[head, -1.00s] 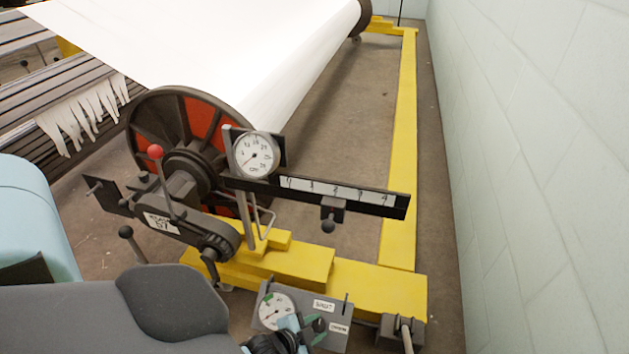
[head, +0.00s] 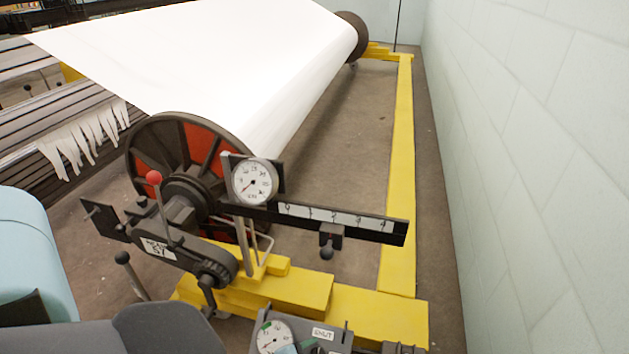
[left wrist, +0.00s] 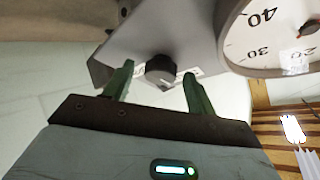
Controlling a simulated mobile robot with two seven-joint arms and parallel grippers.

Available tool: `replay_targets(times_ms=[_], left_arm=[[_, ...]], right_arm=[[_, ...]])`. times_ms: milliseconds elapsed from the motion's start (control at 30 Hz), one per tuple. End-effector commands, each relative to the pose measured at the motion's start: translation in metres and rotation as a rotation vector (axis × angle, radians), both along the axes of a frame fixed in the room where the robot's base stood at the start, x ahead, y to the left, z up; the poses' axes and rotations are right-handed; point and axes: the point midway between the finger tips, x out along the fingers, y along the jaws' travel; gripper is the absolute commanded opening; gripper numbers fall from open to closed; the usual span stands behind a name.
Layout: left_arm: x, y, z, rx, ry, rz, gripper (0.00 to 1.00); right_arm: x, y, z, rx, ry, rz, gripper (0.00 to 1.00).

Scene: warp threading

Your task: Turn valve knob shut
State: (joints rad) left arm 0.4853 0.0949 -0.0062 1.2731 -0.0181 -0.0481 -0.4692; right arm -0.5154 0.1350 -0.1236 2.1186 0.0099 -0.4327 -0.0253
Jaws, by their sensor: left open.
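The valve knob (left wrist: 160,70) is a small dark round knob on a grey panel (left wrist: 175,30) in the left wrist view. My left gripper (left wrist: 159,74) is open, with one green finger on each side of the knob. Gaps show between the fingers and the knob; I cannot tell how deep the fingers reach. In the head view the panel's gauge (head: 272,337) and its "SHUT" label (head: 323,333) show at the bottom edge. The knob is not clear there, and the left gripper is mostly cut off. My right gripper is not in view.
A large white dial (left wrist: 275,35) sits close beside the fingers in the left wrist view. Behind the panel are a yellow frame (head: 375,312), a lever with a red ball (head: 153,177), an upper gauge (head: 255,182) and a black scale bar (head: 340,218). A pale wall (head: 540,150) stands at right.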

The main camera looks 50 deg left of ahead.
Motion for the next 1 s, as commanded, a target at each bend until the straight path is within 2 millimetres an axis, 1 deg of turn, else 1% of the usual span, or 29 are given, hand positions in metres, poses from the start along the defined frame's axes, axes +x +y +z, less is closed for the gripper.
replay_targets(times_ms=[133,233,500,700,800,1000], left_arm=[[-0.001,0.000,0.001,0.001,0.000,-0.001,0.56],[-0.007,0.000,0.005,0.001,0.000,-0.001,0.56],[-0.042,-0.001,0.030,0.000,0.000,0.000,0.56],[-0.061,-0.002,0.041,0.000,0.000,0.000,0.56],[-0.064,-0.002,0.043,0.000,-0.001,0.000,0.56],[-0.066,-0.002,0.042,0.000,0.000,0.000,0.56]], right_arm=[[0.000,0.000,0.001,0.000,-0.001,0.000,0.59],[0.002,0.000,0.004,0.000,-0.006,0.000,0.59],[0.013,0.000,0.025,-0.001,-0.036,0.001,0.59],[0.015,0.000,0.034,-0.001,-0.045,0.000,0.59],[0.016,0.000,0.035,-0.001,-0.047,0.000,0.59],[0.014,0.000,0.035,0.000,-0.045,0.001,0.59]])
